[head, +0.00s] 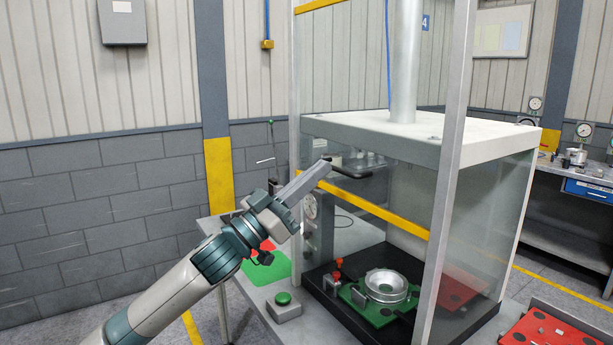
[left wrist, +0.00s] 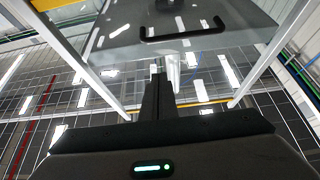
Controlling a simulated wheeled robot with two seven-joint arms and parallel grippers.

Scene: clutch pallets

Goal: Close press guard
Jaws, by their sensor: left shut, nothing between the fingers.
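The press guard (head: 385,187) is a clear panel between the press's grey posts, with a yellow strip along its lower edge. That edge hangs well above the black press bed (head: 330,299), leaving an opening below. The guard's black bar handle (head: 357,175) also shows in the left wrist view (left wrist: 184,36). My left gripper (head: 323,167) is shut and empty, its fingertips by the handle's left end. In the left wrist view the fingers (left wrist: 157,80) point toward the handle, with a gap between them; I cannot tell about contact. My right gripper is out of view.
A metal clutch part (head: 386,284) sits on a green plate inside the press. A green button box (head: 284,306) stands on the table before it. A red pallet (head: 545,328) lies at the lower right. A workbench (head: 570,178) stands behind on the right.

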